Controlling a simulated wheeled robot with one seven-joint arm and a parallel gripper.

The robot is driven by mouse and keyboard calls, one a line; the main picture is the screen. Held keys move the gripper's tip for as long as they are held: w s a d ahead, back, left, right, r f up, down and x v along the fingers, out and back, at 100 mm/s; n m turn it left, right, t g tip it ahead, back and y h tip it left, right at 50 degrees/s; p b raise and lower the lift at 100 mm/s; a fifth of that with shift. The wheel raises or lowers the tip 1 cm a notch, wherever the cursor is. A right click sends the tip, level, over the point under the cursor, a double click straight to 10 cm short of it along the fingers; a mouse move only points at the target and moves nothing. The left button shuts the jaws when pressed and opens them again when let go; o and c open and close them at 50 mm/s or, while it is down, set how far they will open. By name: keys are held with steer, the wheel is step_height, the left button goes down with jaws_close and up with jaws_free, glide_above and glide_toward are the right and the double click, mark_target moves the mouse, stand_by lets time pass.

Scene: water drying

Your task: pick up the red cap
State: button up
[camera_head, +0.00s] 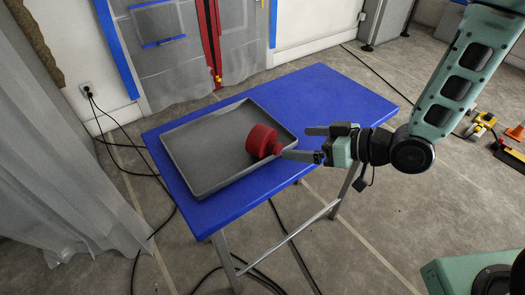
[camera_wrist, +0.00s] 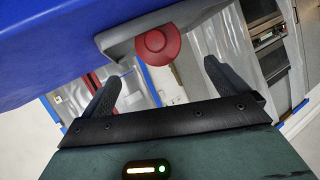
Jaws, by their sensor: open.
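The red cap (camera_head: 262,141), a wide round piece with a narrower knob, rests at the right side of a grey tray (camera_head: 185,180). It is tilted, its knob toward my gripper (camera_head: 296,142). My gripper is open and empty, just right of the cap and tray edge. Its lower finger comes close to the knob; I cannot tell if they touch. In the wrist view the cap (camera_wrist: 157,43) shows its round end, above and between the two spread fingertips (camera_wrist: 161,72), apart from both in the picture.
The tray lies on a blue table (camera_head: 335,95) with thin metal legs. The table's right part is bare. A grey curtain (camera_head: 60,150) hangs at the left. Black cables run over the floor around the table.

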mark_target(269, 142)
steer(key=a+f+b, duration=0.1)
steer(key=b, duration=0.2)
steer(key=shift+w, duration=0.15)
steer(key=x, duration=0.4)
steer(key=shift+a+r+p, duration=0.1)
steer(key=shift+r+p, duration=0.15)
steer(key=shift+p, duration=0.15)
steer(key=shift+f+x, duration=0.2)
steer(key=shift+x, duration=2.75)
steer(key=c, duration=1.2)
steer(key=shift+o, duration=0.2)
